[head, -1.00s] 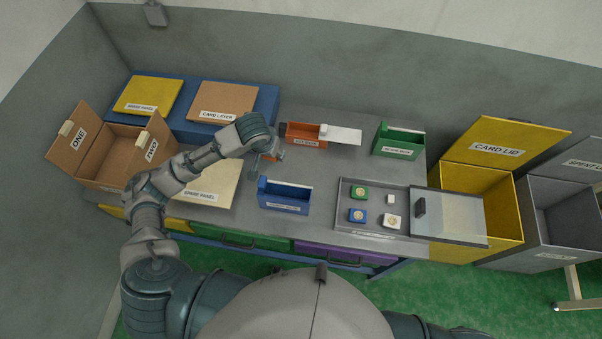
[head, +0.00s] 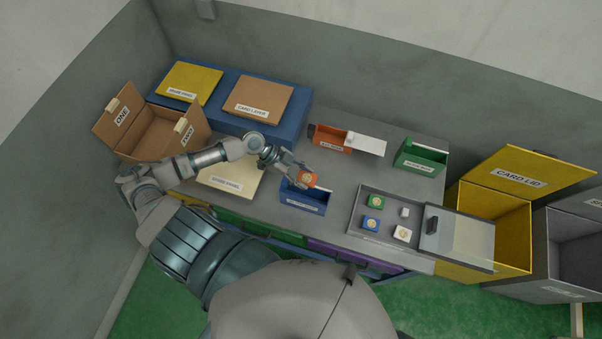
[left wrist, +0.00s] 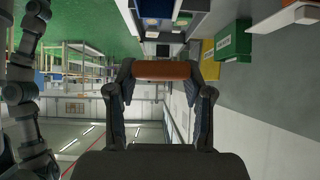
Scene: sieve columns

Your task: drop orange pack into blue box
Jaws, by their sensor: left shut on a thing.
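The orange pack (head: 308,179) is held by my left gripper (head: 300,179) just above the blue box. In the left wrist view the orange pack (left wrist: 166,70) spans between the two fingers of my left gripper (left wrist: 163,78). The blue box (head: 304,200) is open at the top and stands on the grey table, with a label on its front. The pack shows over the box's back edge; how high it is above the box I cannot tell. My right gripper is not in view.
A tray (head: 385,245) to the right holds a green, a blue and a white pack and a small white cube. An orange box (head: 332,141) and a green box (head: 420,158) stand behind. A cardboard box (head: 150,135) is at left, a yellow bin (head: 490,240) at right.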

